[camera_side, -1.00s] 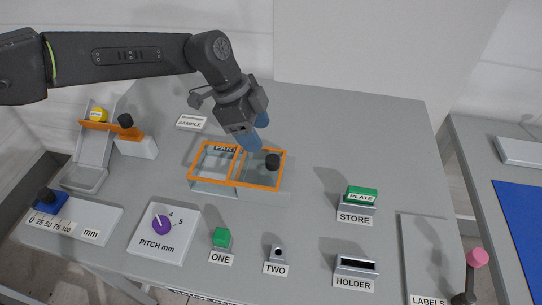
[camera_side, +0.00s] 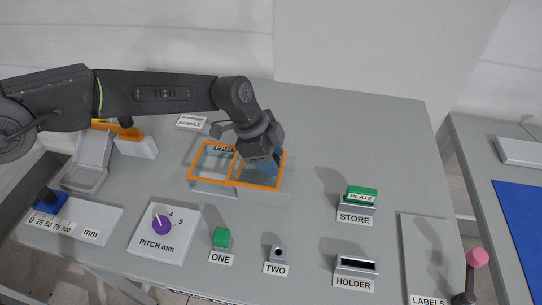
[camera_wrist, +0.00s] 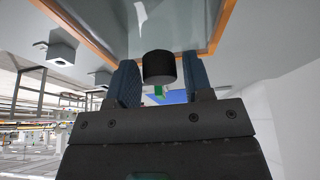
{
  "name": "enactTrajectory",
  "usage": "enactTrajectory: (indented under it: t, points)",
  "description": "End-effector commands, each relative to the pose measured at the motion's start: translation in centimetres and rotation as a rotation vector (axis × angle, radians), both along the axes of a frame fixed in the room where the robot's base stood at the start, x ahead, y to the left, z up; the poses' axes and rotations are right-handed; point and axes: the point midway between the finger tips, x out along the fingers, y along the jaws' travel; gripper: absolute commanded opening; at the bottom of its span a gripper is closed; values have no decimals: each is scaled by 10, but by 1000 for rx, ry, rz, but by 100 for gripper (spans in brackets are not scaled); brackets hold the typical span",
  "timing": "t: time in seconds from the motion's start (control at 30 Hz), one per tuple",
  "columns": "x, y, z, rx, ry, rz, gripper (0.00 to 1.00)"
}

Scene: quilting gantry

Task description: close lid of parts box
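The parts box (camera_side: 212,188) is a clear box with an orange rim in the middle of the table in the side view. A clear panel with an orange edge covers its right part, and the left part looks uncovered. A black knob (camera_wrist: 159,68) stands on the clear panel in the wrist view; my gripper hides it in the side view. My gripper (camera_side: 270,166) is low over the right part of the box. In the wrist view my blue fingers (camera_wrist: 160,82) are apart, one on each side of the knob, with a small gap visible at the right.
An orange-armed fixture (camera_side: 136,146) stands left of the box. The pitch dial (camera_side: 162,225), the green button ONE (camera_side: 221,237), button TWO (camera_side: 277,253) and the holder (camera_side: 356,266) stand in front. The plate store (camera_side: 358,202) is at the right. The table behind the box is mostly clear.

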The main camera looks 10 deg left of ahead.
Motion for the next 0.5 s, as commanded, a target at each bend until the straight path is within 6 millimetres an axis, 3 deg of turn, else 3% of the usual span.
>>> enactTrajectory:
  t: [0.5]
  points:
    - [0,0,0,0,-1,0,0]
